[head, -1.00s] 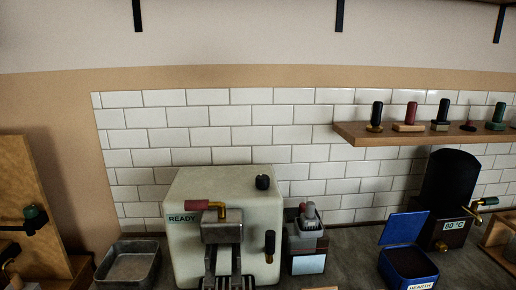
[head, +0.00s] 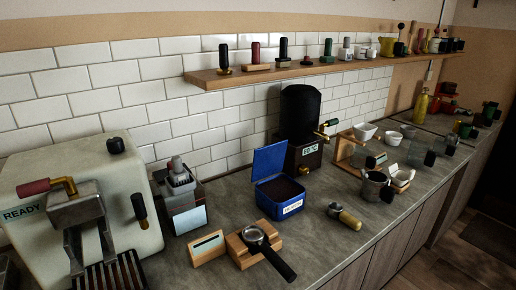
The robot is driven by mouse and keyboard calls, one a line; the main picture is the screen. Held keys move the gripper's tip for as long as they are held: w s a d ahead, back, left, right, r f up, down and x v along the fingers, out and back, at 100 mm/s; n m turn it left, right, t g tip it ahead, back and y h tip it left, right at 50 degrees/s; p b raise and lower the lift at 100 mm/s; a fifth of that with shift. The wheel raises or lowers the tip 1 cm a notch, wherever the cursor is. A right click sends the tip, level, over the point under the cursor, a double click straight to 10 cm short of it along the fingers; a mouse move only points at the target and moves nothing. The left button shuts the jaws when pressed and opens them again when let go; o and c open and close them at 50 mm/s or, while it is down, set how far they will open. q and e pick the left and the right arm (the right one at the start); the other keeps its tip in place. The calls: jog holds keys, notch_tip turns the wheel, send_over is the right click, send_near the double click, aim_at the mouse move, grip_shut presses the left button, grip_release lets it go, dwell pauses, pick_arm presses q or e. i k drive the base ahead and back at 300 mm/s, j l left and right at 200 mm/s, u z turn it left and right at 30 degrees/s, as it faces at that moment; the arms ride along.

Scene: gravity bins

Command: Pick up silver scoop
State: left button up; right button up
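A small silver cup-shaped head with a thick brass-coloured handle (head: 346,217) lies on the grey counter right of centre. It looks like the silver scoop, with its handle pointing to the lower right. Nothing touches it. A portafilter (head: 276,262) with a metal basket and black handle rests on a wooden stand to its left, nearer the front edge. Neither of my grippers is in view.
The cream espresso machine (head: 125,190) fills the left. A wooden shelf (head: 290,71) hangs above. Bare counter (head: 300,240) surrounds the scoop.

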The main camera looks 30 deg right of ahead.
aim_at(344, 217)
jog(key=z, duration=1.6)
jog(key=i+l, duration=0.3)
jog(key=l, duration=0.15)
jog(key=i+l, duration=0.3)
jog(key=l, duration=0.2)
